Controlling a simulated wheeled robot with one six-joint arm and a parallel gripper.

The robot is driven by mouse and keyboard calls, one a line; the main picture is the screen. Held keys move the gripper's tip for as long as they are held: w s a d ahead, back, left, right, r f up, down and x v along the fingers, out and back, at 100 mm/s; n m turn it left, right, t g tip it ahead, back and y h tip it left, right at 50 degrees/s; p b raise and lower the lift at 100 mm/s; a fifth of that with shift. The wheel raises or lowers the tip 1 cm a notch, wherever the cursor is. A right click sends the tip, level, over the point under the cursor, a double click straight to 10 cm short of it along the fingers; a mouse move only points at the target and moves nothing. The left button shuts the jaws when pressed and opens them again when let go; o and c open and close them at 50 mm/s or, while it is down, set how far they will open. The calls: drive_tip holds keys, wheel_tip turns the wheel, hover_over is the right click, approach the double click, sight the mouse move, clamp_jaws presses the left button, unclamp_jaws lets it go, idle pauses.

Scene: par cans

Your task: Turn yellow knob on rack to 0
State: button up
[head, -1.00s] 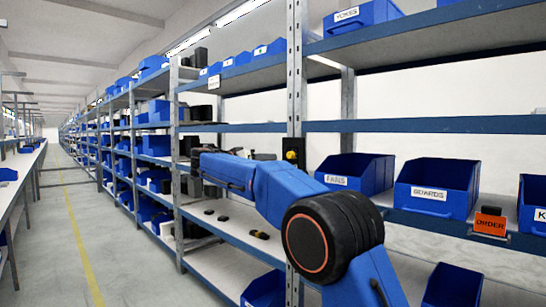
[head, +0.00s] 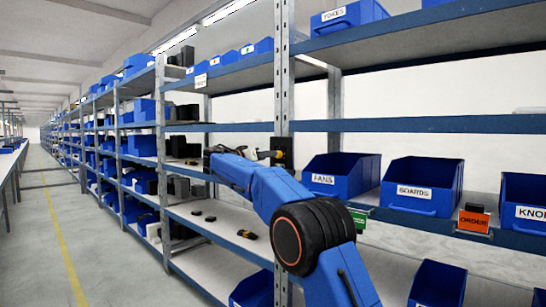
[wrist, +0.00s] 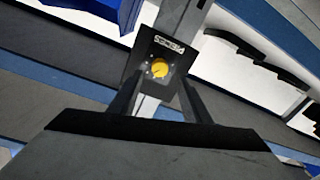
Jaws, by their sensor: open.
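The yellow knob (wrist: 160,69) sits on a small black box (wrist: 180,66) fixed to a grey rack post (wrist: 183,18). White lettering shows along the box's top edge, too small to read, and pale marks surround the knob. In the head view the black box (head: 283,152) is on the front post, and the knob cannot be made out. My gripper (wrist: 157,92) is open, its two dark fingers pointing at the box from either side of the knob's line. The fingers look apart from the knob. In the head view my gripper (head: 262,155) is just left of the box.
Blue bins marked FANS (head: 340,177) and BOARDS (head: 423,187) stand on the shelf right of the post. An orange ORDER tag (head: 474,218) and a green tag (head: 359,218) hang at the shelf edge. Small dark items (head: 247,234) lie on a lower shelf. The aisle (head: 50,240) is clear.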

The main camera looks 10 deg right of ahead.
drive_tip(key=shift+x, duration=2.55)
drive_tip(key=shift+c, duration=0.4)
drive_tip(key=c, duration=1)
